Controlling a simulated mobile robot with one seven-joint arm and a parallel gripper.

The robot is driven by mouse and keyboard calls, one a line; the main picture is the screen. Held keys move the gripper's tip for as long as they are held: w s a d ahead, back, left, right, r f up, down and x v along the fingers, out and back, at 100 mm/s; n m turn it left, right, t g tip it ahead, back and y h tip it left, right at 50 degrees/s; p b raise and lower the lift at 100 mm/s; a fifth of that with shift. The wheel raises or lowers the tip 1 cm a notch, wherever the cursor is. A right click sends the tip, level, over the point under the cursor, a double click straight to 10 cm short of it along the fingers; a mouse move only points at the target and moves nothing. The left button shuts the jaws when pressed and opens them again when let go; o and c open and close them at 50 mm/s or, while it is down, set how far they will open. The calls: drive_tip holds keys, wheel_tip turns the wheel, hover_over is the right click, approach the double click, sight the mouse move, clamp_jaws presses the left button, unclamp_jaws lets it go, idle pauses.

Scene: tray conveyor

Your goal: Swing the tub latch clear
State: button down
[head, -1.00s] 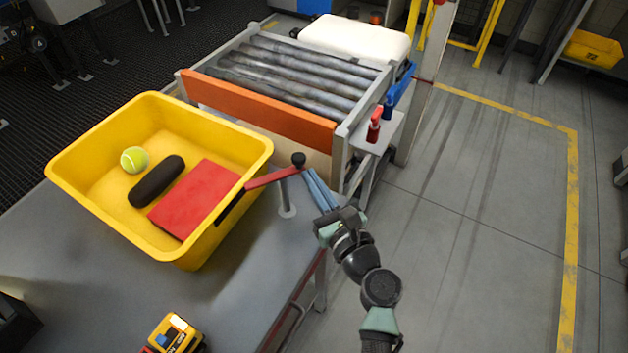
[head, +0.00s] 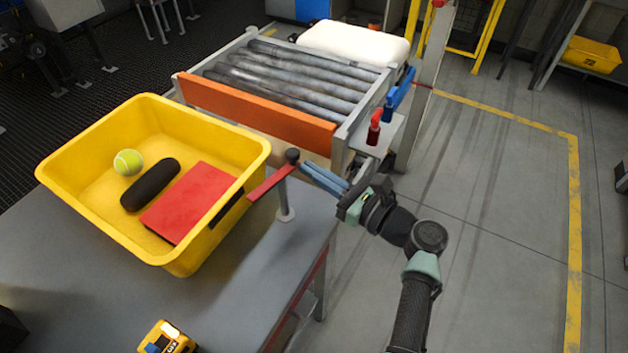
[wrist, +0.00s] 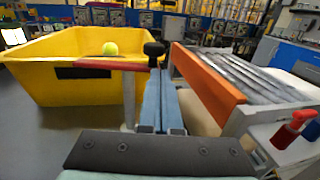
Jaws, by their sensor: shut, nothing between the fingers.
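The yellow tub (head: 215,235) stands on the grey table, and its near right wall has a dark slot. The latch is a red bar (head: 268,184) with a black knob (head: 292,155), on a grey post (head: 283,198) beside the tub. Its free end points toward the near side and appears just outside the tub wall; I cannot tell the exact gap. In the wrist view the red bar (wrist: 105,64) runs left from the knob (wrist: 153,49) across the tub. My gripper (head: 304,169) is shut and empty, its blue fingertips (wrist: 158,72) close beside the knob; contact is unclear.
The tub holds a tennis ball (head: 128,162), a black rounded object (head: 150,184) and a red block (head: 188,203). A roller conveyor (head: 300,80) with an orange board (head: 255,113) stands behind. Red (head: 374,127) and blue (head: 399,94) handles stand at its right. Open floor lies right.

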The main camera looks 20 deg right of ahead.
drive_tip(key=shift+w+n+g+y, duration=0.4)
drive_tip(key=shift+w+n+y, duration=0.1)
drive_tip(key=shift+y, duration=0.2)
drive_tip(key=shift+w, duration=0.15)
